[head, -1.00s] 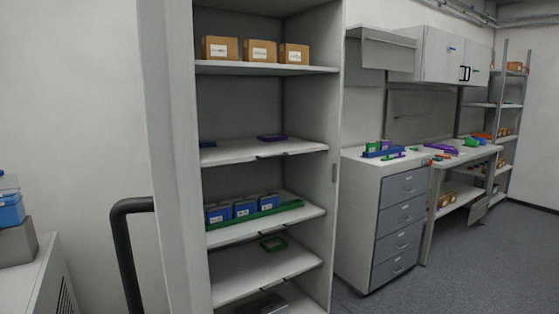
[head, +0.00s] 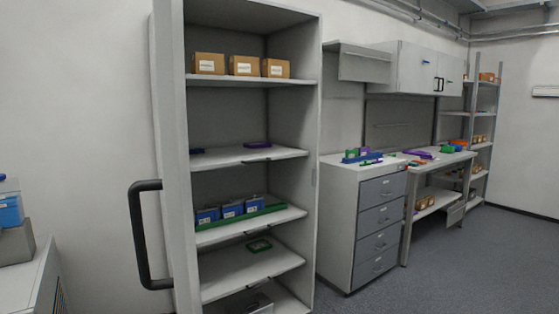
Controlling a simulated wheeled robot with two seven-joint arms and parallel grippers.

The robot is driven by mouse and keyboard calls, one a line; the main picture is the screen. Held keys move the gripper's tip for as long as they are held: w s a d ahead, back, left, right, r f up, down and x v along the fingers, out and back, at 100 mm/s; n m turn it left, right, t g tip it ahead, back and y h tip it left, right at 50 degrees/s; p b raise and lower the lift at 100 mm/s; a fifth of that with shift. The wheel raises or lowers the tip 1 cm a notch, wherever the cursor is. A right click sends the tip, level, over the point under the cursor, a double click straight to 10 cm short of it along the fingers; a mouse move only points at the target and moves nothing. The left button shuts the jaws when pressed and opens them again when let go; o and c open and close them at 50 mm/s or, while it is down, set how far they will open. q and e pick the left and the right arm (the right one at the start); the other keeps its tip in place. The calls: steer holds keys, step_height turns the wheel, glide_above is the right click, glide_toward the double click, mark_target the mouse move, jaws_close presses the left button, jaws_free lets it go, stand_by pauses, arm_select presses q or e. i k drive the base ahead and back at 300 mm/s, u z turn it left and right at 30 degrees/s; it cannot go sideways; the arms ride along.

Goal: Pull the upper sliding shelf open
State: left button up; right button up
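A tall open grey cabinet (head: 168,120) stands at centre-left. Inside, below a shelf with cardboard boxes, is a light grey shelf (head: 225,159) with a dark grip at its front edge, the highest one with such a grip. Neither of my grippers is in view.
A large black bar handle (head: 138,236) juts out at the cabinet's left side. A drawer unit (head: 338,215) and a workbench (head: 440,162) stand to the right. A grey cabinet with a blue container (head: 10,209) is at the far left. Floor (head: 460,265) at right is clear.

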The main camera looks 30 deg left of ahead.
mark_target(219, 157)
steer(key=u, duration=0.15)
steer(key=i, duration=1.8)
steer(key=u, duration=0.7)
